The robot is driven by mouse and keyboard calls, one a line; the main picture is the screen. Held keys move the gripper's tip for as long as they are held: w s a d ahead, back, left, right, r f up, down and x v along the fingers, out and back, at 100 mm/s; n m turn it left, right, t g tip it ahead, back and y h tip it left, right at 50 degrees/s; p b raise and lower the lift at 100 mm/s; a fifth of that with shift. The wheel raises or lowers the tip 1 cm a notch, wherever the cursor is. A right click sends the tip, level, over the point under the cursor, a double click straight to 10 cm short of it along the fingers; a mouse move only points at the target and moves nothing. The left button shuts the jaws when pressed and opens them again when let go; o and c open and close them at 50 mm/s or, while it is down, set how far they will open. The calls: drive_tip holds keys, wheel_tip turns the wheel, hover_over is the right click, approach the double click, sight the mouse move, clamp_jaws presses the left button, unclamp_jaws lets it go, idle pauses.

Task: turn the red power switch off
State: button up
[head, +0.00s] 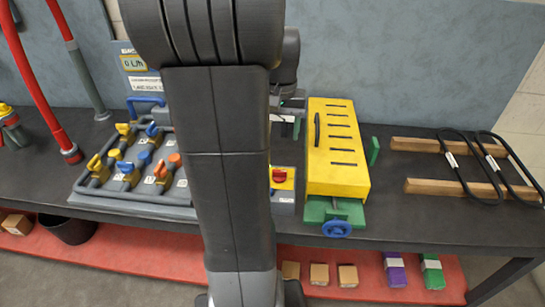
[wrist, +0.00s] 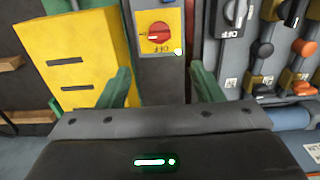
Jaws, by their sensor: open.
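The red power switch (head: 279,175) is a rotary knob on a yellow plate (head: 289,185), just right of my arm in the head view. In the wrist view the red switch (wrist: 159,32) is at the top centre on its yellow plate (wrist: 172,18). Its grip bar lies roughly crosswise there, with upside-down OFF lettering below it. My gripper (wrist: 162,82) is open, with its two green fingers spread apart and nothing between them. The switch lies beyond the fingertips, between their lines, and appears untouched. My arm hides most of the gripper in the head view.
A yellow slotted box (head: 338,140) sits in a green vise with a blue handwheel (head: 337,228), close right of the switch. A valve panel (head: 130,202) with several coloured handles stands left. Wooden bars (head: 440,187) with black loops lie right. The bench's right front is clear.

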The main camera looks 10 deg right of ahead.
sight(280, 170)
drive_tip(key=f, duration=1.3)
drive_tip(key=shift+s+b, duration=0.2)
drive_tip(key=shift+b, duration=0.1)
drive_tip(key=c, duration=1)
